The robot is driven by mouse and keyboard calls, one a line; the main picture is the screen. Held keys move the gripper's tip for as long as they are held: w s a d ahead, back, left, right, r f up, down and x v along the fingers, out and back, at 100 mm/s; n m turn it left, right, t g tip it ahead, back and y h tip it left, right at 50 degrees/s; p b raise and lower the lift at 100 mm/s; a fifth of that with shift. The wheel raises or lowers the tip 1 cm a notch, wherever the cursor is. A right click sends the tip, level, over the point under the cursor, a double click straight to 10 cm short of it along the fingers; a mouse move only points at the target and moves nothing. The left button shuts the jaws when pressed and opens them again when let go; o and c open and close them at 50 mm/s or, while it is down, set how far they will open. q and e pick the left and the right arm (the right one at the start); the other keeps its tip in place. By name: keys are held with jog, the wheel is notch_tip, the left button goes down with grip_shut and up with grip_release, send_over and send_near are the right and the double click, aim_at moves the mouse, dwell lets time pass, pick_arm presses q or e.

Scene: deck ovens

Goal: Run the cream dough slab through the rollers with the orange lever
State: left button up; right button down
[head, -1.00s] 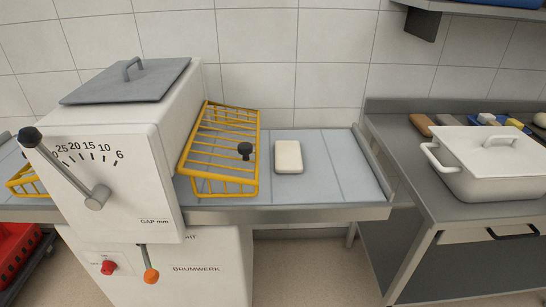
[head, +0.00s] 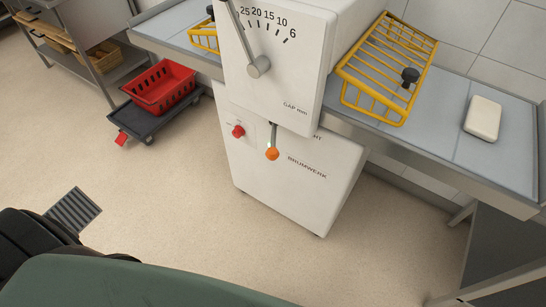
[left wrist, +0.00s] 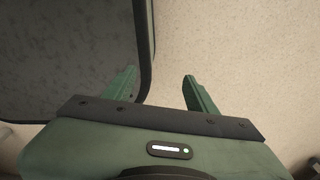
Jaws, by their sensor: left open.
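The cream dough slab (head: 483,118) lies flat on the grey right-hand table of the white roller machine (head: 290,70), to the right of the yellow wire guard (head: 390,68). The orange lever (head: 272,153) hangs from the machine's front, below the gap dial and beside a red knob (head: 238,131). In the left wrist view my left gripper (left wrist: 160,85) is open and empty, pointing over bare floor and a dark surface. The head view does not show its fingers. My right gripper is in neither view. The rollers are hidden inside the machine housing.
A red crate (head: 163,88) sits on a dark wheeled dolly (head: 150,120) left of the machine. A steel rack (head: 85,40) with baskets stands at the far left. A floor grate (head: 74,209) lies lower left. Floor before the machine is clear.

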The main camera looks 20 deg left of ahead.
pick_arm(q)
jog(key=shift+a, duration=0.1)
jog(key=m+t+h+b, duration=0.3)
jog(key=m+t, duration=0.1)
jog(key=t, duration=1.3)
send_near(270, 157)
jog(key=w, duration=0.4)
jog(key=shift+w+d, duration=0.15)
jog(key=shift+d, duration=0.15)
jog(key=w, duration=0.4)
jog(key=w+d, duration=0.1)
jog(key=w, duration=0.1)
jog(key=shift+w+d, duration=0.1)
jog(key=shift+w, duration=0.6)
